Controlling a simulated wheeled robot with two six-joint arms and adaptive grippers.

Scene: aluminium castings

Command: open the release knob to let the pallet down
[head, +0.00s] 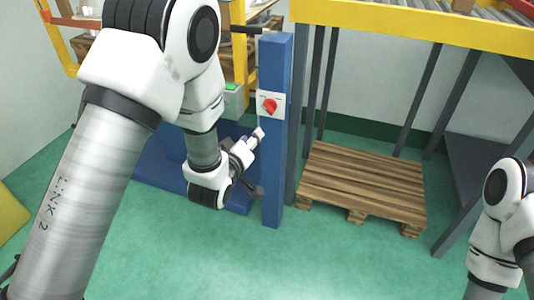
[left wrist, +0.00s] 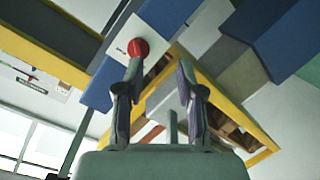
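The red release knob (head: 269,105) sits on a white plate on a blue post (head: 272,170). In the left wrist view the knob (left wrist: 138,47) is just beyond the tip of the left-hand finger; I cannot tell whether they touch. My left gripper (head: 258,136) is just below and left of the plate. Its fingers (left wrist: 160,76) are apart, with nothing between them. Brown wood, perhaps the raised pallet (head: 223,57), shows in a yellow frame behind my left arm, which hides most of it. My right gripper is out of view.
A wooden pallet (head: 362,188) lies on the green floor right of the post, beneath a yellow-edged roller conveyor (head: 420,28) with grey legs. A blue base (head: 160,170) stands left of the post. A grey box with a green button (head: 232,87) is beside it. The front floor is clear.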

